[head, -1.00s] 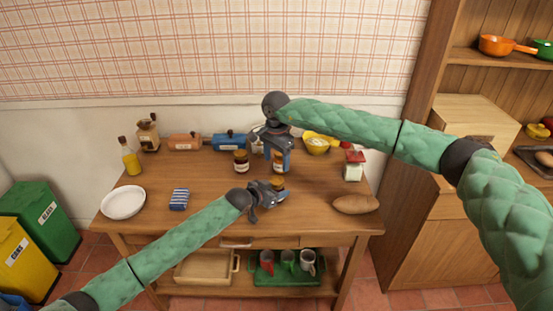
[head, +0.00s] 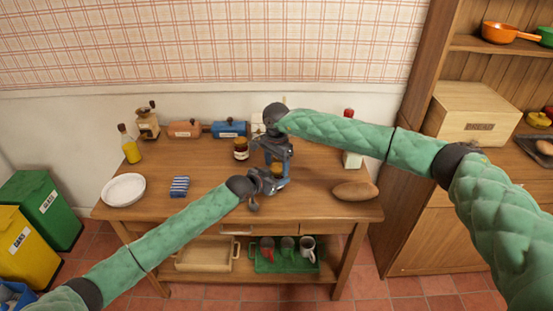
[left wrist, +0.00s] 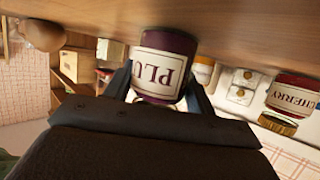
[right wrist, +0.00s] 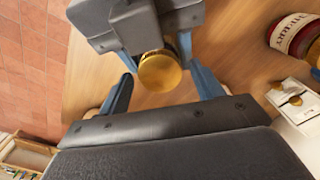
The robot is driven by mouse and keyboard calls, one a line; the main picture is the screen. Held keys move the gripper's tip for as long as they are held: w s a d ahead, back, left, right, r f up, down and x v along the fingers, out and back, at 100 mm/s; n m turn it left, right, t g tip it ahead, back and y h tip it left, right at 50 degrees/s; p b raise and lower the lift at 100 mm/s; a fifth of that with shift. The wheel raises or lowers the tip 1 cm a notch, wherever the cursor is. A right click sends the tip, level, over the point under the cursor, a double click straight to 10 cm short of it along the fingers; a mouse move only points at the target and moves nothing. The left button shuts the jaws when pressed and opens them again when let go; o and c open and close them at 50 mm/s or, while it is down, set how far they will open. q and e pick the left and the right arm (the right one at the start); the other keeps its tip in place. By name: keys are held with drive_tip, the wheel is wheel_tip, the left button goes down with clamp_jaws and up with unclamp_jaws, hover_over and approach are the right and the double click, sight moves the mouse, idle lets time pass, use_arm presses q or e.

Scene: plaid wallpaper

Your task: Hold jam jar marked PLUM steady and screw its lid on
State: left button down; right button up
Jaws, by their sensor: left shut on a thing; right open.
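The PLUM jar (left wrist: 162,65) is dark purple with a cream label and stands on the wooden table. My left gripper (left wrist: 160,98) is shut around it from the side; in the head view this gripper (head: 270,184) is near the table's middle. A gold lid (right wrist: 159,72) is at the jar's top, also glimpsed in the head view (head: 277,170). Whether its thread is engaged cannot be seen. My right gripper (right wrist: 162,92) points down over the jar, open, with its blue fingers on either side of the lid and apart from it.
A CHERRY jar (left wrist: 293,95) with a gold lid stands nearby, behind the grippers. A plate (head: 123,189) and a striped blue cloth (head: 180,187) lie at the left. A potato-like brown thing (head: 355,190) lies at the right.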

drive_tip(key=c, duration=1)
drive_tip(key=m, duration=0.6)
drive_tip(key=shift+m, duration=0.4)
drive_tip(key=shift+c, duration=0.2)
drive_tip(key=o, duration=1.1)
